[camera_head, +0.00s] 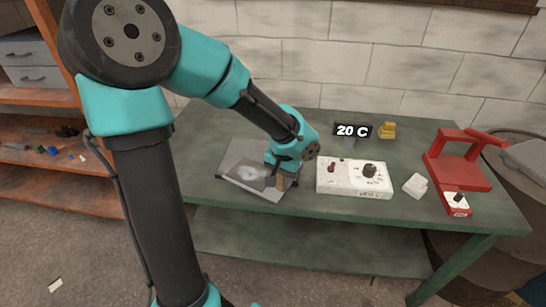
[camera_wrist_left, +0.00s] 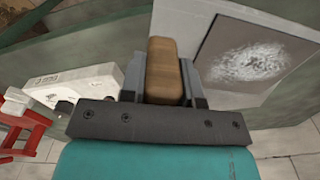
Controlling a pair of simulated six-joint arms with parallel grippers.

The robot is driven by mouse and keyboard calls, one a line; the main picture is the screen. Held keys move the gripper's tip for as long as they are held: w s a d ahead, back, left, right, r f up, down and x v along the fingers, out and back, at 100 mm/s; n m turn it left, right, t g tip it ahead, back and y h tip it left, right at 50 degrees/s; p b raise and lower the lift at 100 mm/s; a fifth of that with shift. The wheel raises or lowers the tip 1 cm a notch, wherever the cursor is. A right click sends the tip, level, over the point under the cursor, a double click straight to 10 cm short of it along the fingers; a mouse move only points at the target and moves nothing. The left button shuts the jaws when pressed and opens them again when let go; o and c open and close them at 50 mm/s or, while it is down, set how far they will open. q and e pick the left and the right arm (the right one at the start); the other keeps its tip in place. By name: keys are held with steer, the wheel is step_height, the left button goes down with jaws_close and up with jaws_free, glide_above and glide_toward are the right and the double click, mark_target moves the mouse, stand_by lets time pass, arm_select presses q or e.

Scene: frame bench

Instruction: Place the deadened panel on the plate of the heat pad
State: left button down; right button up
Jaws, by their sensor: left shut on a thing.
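A dark square panel with a whitish smudge (camera_head: 243,171) lies on a light grey plate (camera_head: 270,192) at the left of the bench. Both also show in the left wrist view, the panel (camera_wrist_left: 250,62) and the plate (camera_wrist_left: 185,22). My left gripper (camera_head: 281,178) is at the plate's right side, shut on a tan block (camera_wrist_left: 164,72). The block's lower end is hidden, so I cannot tell whether it is joined to the plate or panel. A "20 C" display (camera_head: 352,131) stands at the back. I cannot tell which unit is the heat pad. My right gripper is out of view.
A white control box (camera_head: 353,178) with knobs stands right of my left gripper. Beyond it are a small white block (camera_head: 415,186), a red stand (camera_head: 462,172) and a yellow object (camera_head: 387,130). The green bench (camera_head: 215,133) is clear at back left.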

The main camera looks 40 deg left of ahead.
arm_select(q)
steer(key=shift+a, duration=0.1)
steer(key=w+a, duration=0.3)
steer(key=w, duration=0.1)
steer(key=w+a+f, duration=0.1)
steer(key=w+a, duration=0.2)
steer(key=a, duration=0.1)
steer(key=w+a, duration=0.4)
steer(key=shift+w+f, duration=0.25)
steer(key=shift+w, duration=0.05)
steer(key=shift+f, duration=1.75)
steer(key=shift+f, duration=0.1)
steer(key=c, duration=0.8)
jaws_free()
steer(key=shift+c, duration=0.2)
step_height(320, 180, up, 12)
